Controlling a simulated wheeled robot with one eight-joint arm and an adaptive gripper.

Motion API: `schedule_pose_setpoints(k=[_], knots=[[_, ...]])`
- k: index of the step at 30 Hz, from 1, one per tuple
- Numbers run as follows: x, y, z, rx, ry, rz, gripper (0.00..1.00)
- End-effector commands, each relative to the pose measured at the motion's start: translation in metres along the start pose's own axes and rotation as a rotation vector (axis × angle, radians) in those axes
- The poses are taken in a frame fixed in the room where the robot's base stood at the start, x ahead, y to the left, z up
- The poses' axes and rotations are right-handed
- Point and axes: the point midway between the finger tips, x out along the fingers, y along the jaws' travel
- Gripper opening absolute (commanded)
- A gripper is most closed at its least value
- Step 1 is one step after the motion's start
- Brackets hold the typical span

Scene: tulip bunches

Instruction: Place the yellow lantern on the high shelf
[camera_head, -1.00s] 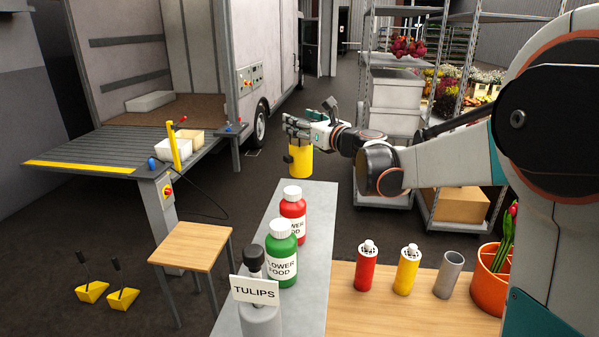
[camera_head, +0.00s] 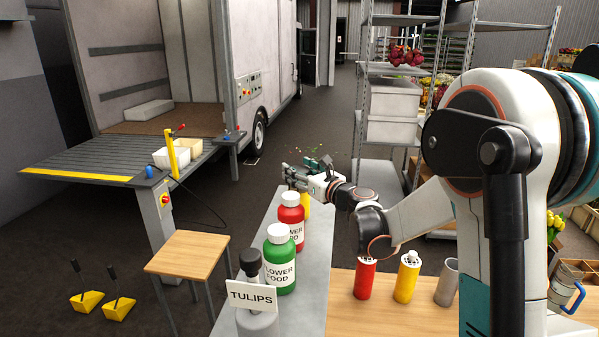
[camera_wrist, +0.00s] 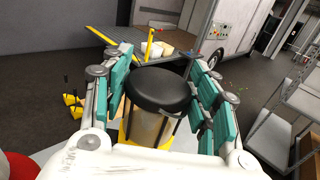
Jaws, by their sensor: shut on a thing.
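The yellow lantern (camera_wrist: 160,92) has a black round cap, clear sides with dark bars and a yellow base. In the wrist view it stands between the teal finger pads of my gripper (camera_wrist: 160,68), which is shut on it. In the head view my gripper (camera_head: 296,178) is by the far end of the grey counter. The lantern's yellow part (camera_head: 305,207) shows below it, partly hidden behind the red bottle. Whether its base touches the counter I cannot tell. A tall metal rack (camera_head: 361,100) with several shelves stands behind and right of my gripper.
The grey counter (camera_head: 318,265) holds a red bottle (camera_head: 291,217), a green bottle (camera_head: 280,258) and a tulips sign (camera_head: 252,294). Red and yellow canisters stand on the wooden top at right. Grey boxes (camera_head: 393,103) and red flowers (camera_head: 406,56) occupy rack shelves. Open floor lies behind the counter.

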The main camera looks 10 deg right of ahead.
Motion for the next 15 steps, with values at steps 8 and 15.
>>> schedule_pose_setpoints(k=[8, 15], knots=[[0.0001, 0.0000, -0.0025, 0.000, 0.000, 0.000, 0.61], [0.0000, 0.0000, -0.0019, 0.000, 0.000, 0.000, 0.75]])
